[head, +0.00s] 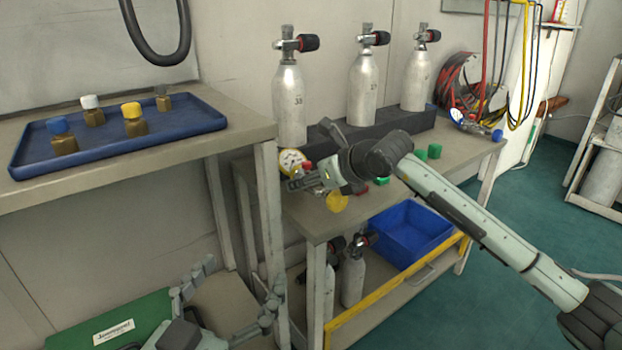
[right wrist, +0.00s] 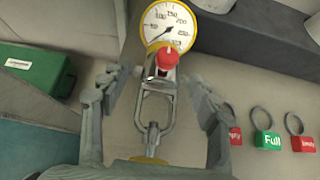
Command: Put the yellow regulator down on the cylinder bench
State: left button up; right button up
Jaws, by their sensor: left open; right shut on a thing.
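The yellow regulator has a white dial gauge with a yellow rim (head: 293,162), a red knob and a yellow end piece (head: 337,202). In the right wrist view the regulator (right wrist: 158,100) lies lengthwise between my right gripper's fingers (right wrist: 158,92). My right gripper (head: 322,178) is shut on it, over the near left end of the cylinder bench (head: 315,222). I cannot tell whether the regulator touches the bench top; the arm partly hides it. My left gripper (head: 238,290) is open and empty, low at the bottom left, apart from the regulator.
Several grey cylinders (head: 290,105) stand in a dark rack along the bench's back. Red and green tags (right wrist: 268,140) lie right of the regulator. A blue bin (head: 408,232) sits below. A blue tray of bottles (head: 180,121) is on the left table; a green case (head: 110,322) lies lower left.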

jog(key=shift+r, duration=0.15)
dwell(0.7)
jog(key=shift+f+b, duration=1.15)
jog(key=shift+b, duration=0.4)
dwell(0.8)
jog(key=o, duration=1.8)
jog(key=shift+o, duration=0.2)
jog(key=shift+f, duration=0.1)
jog(key=shift+f, duration=0.1)
jog(key=v, duration=1.2)
